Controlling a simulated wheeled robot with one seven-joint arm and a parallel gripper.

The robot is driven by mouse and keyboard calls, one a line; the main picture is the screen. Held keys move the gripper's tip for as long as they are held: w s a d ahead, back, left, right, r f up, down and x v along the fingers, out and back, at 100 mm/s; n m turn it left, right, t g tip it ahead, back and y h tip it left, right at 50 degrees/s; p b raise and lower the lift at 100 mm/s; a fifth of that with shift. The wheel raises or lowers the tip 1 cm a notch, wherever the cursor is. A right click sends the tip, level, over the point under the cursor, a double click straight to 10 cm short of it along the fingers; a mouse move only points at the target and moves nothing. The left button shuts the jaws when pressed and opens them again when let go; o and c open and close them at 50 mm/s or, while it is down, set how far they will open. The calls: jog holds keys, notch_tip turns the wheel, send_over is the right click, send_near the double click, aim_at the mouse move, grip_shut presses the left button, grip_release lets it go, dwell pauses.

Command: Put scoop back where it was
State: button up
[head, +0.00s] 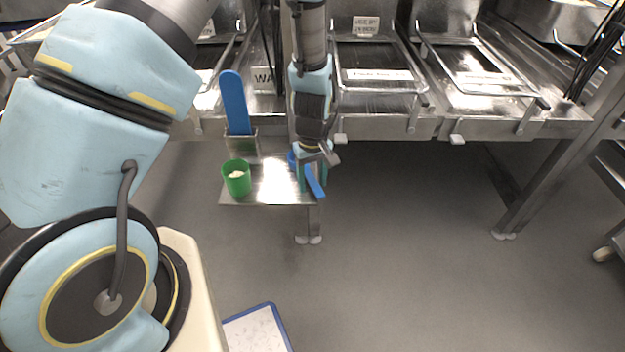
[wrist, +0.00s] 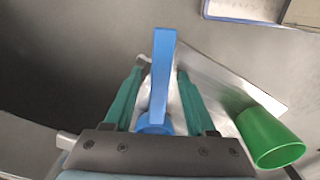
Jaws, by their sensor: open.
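The blue scoop (wrist: 162,78) lies between the two teal fingers of my gripper (wrist: 160,80) in the wrist view, its handle pointing away and its round end near the palm. The fingers stand apart, with a gap on each side of the handle. In the head view the scoop (head: 315,183) shows at the right edge of a small metal shelf (head: 265,198), with my gripper (head: 311,180) right over it and partly hiding it. I cannot tell whether the scoop rests fully on the shelf.
Steel counters with lidded bins (head: 380,75) line the back. Open floor lies to the right.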

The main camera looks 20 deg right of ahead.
aim_at(312, 180)
notch_tip(312, 180, up, 12)
dwell(0.4)
jog(key=w+a+r, duration=0.3)
jog(key=a+r, duration=0.1)
jog(key=a, duration=0.4)
jog(key=w+a+r, duration=0.3)
jog(key=a, duration=0.6)
jog(key=s+a+r, duration=0.1)
jog(key=a+r, duration=0.1)
jog(key=a, duration=0.5)
jog(key=s+a+r+t, duration=0.1)
jog(key=s+a+r, duration=0.1)
jog(key=a, duration=0.5)
jog(key=shift+s+m+t, duration=0.25)
jog(key=shift+m+t, duration=0.05)
